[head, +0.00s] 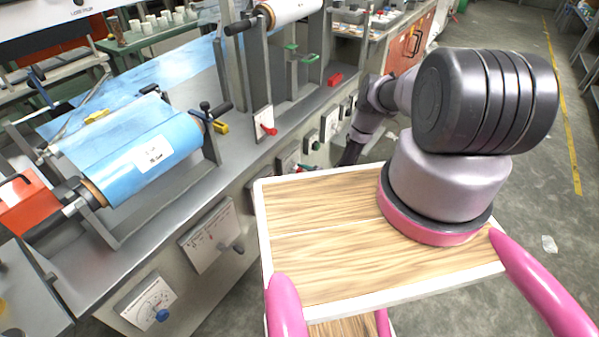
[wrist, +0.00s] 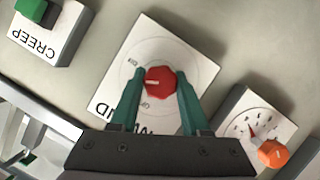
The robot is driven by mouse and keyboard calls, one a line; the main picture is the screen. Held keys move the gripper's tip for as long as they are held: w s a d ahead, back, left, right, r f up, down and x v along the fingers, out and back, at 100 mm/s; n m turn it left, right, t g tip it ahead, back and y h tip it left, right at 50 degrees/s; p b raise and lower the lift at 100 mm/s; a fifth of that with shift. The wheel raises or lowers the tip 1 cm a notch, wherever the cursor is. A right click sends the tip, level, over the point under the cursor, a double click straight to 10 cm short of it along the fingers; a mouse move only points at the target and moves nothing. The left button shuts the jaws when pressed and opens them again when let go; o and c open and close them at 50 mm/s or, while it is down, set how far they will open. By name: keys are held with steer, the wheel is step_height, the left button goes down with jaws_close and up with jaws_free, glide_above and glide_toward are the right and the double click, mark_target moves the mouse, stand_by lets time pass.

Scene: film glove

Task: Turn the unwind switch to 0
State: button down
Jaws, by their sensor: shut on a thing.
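The unwind switch is a red knob (wrist: 161,82) on a white plate (wrist: 176,38) in the wrist view. The plate's lettering is partly covered by my gripper; "ND" shows at its left corner. A pale pointer line on the knob points left, between two small printed marks that are too blurred to read. My gripper (wrist: 160,86) has green fingers, one on each side of the knob, and is shut on it. In the head view my arm reaches down to the machine's front panel, and the gripper's grip there is too small to make out.
An orange knob (wrist: 274,153) on a dial plate is close to the right finger. A green button on a box marked CREEP (wrist: 45,40) is at upper left. In the head view, the machine with its blue film roll (head: 146,160) stands left of my wooden-topped base.

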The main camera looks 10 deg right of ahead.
steer(key=n+t, duration=0.2)
steer(key=n, duration=0.1)
steer(key=shift+s+f+h, duration=0.1)
steer(key=shift+h, duration=0.3)
steer(key=shift+n+t, duration=0.4)
steer(key=shift+n, duration=0.4)
steer(key=shift+c, duration=1.9)
jaws_free()
steer(key=v, duration=1)
steer(key=shift+s, duration=0.35)
steer(key=shift+d, duration=0.1)
